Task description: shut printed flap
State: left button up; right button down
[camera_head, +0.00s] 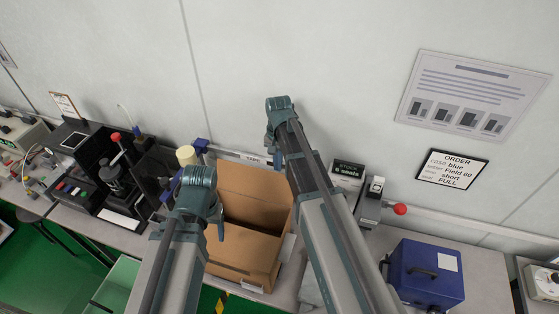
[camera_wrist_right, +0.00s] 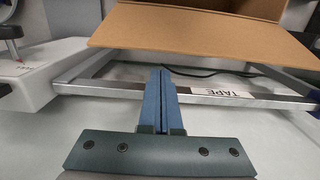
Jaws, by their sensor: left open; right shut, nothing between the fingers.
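An open cardboard box (camera_head: 243,251) stands on the bench in the head view. A broad brown panel (camera_head: 250,190) rises at its back; a cardboard flap (camera_wrist_right: 190,28) sticks out beyond the fingers in the right wrist view. I can make out no print on either. My right gripper (camera_wrist_right: 162,75) is shut and empty, its blue tips just below that flap, near a metal rail labelled TAPE (camera_wrist_right: 222,94). In the head view the right gripper (camera_head: 277,160) is mostly hidden behind its arm, at the box's back. My left gripper (camera_head: 187,168) is open, left of the box.
A black press-like device (camera_head: 115,178) stands left of the box. A small sealing sign (camera_head: 348,171), a red-knobbed device (camera_head: 371,204) and a blue case (camera_head: 426,273) stand to the right. An order sign (camera_head: 452,169) hangs on the wall behind.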

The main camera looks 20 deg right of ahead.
pick_arm(q)
jog(key=shift+s+r, duration=0.1)
jog(key=shift+r, duration=0.5)
pick_arm(e)
jog(key=shift+s+a+r, duration=0.3)
jog(key=shift+s, duration=0.2)
jog(key=shift+s+a+r, duration=0.25)
jog(key=shift+s+a, duration=0.05)
jog(key=shift+s, duration=0.15)
pick_arm(q)
jog(key=shift+p, duration=0.3)
pick_arm(e)
jog(key=shift+s, duration=0.15)
